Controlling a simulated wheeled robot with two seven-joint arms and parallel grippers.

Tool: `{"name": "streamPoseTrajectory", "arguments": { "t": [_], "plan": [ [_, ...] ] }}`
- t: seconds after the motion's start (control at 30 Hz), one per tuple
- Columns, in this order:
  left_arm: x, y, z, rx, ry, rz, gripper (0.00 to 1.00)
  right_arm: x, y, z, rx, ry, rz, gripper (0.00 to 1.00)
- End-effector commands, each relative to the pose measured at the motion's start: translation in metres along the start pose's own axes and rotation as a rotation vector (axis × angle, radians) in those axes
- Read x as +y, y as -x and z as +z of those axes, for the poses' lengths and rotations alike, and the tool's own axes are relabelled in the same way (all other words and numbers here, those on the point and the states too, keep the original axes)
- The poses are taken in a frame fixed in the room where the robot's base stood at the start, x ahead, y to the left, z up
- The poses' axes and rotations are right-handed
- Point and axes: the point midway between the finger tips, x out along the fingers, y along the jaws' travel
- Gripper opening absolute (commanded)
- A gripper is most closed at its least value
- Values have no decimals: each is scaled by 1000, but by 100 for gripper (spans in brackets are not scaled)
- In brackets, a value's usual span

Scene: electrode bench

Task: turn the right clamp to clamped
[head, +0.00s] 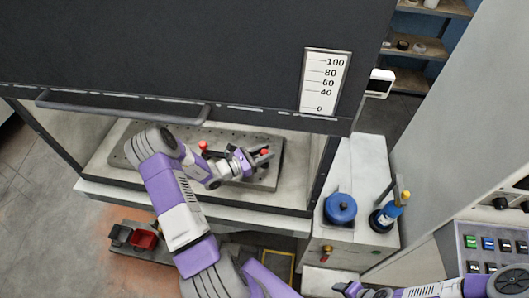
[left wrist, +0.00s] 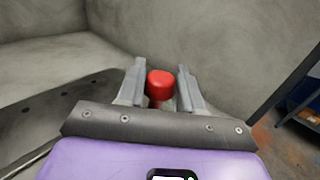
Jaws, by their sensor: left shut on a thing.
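The right clamp shows as a red knob (head: 265,152) over the perforated plate inside the enclosure. The rest of that clamp is hidden by my gripper. My left gripper (head: 259,157) reaches in from the left and is shut on this clamp's red knob. In the left wrist view the red knob (left wrist: 160,84) sits between the two grey fingers (left wrist: 160,88).
The perforated plate (head: 268,180) lies on the enclosure floor. The dark sash (head: 190,60) with its scale (head: 325,80) hangs above my left arm. A button panel (head: 490,245) is at the right.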

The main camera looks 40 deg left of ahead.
Motion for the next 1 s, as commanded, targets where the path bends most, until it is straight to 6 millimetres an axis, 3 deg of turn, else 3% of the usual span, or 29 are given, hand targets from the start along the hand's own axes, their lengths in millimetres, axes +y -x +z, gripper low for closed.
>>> {"name": "streamPoseTrajectory", "arguments": {
  "t": [0.63,0.67,0.7,0.77,1.0],
  "plan": [
    [2,-1,5,-13,-5,125,0,-2,4,0,0,0,0,59],
    [2,-1,5,-13,-6,125,39,-2,4,0,0,0,0,59],
    [2,-1,5,-13,-6,124,46,-2,4,0,0,0,0,59],
    [2,-1,5,-12,-5,124,54,-2,4,0,0,0,0,59],
    [1,0,3,-7,-3,123,54,-2,4,0,0,0,0,59]
  ]
}}
